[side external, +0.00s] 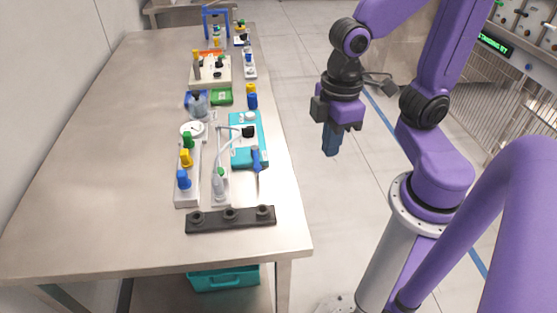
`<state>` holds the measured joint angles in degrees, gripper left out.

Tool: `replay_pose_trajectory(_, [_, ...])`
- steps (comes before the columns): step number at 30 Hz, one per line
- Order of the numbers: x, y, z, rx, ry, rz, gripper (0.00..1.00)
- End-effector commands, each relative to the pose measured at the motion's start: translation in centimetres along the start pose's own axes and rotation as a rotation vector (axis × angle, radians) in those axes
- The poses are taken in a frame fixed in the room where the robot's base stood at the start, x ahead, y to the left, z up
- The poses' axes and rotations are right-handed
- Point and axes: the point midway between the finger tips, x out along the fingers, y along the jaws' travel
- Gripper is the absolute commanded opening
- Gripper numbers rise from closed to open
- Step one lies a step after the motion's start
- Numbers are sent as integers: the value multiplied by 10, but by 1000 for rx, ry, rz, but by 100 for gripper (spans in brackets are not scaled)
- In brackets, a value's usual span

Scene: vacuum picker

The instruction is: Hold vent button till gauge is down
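A white round gauge (193,129) stands at the far end of a white panel (187,198) on the table; its reading is too small to tell. Green (187,140), yellow (186,157) and blue (183,178) knobs or buttons line this panel. I cannot tell which one is the vent button. A teal unit (241,153) with a dark fitting and pale tubing sits to the right of the panel. My gripper (331,149) hangs over the floor, right of the table and apart from everything on it. Its dark blue fingers overlap in this view, so their opening is hidden.
A black rack (231,219) with round holders lies nearest the front of the table (100,180). A blue-handled tool (257,160) lies by the teal unit. Bottles, trays and a blue stand (216,22) fill the right side farther back. The table's left side is clear.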

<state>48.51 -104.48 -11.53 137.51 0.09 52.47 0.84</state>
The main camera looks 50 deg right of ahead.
Motion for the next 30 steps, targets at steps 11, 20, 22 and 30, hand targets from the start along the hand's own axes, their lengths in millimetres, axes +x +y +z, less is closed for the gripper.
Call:
replay_pose_trajectory(11, [4, -23, 38, -139, 3, -4, 0])
replay_pose_trajectory(20, [4, -23, 38, -137, 3, -4, 0])
replay_pose_trajectory(22, [4, -23, 38, -137, 3, -4, 0])
replay_pose_trajectory(30, [4, -23, 37, -137, 3, -4, 0])
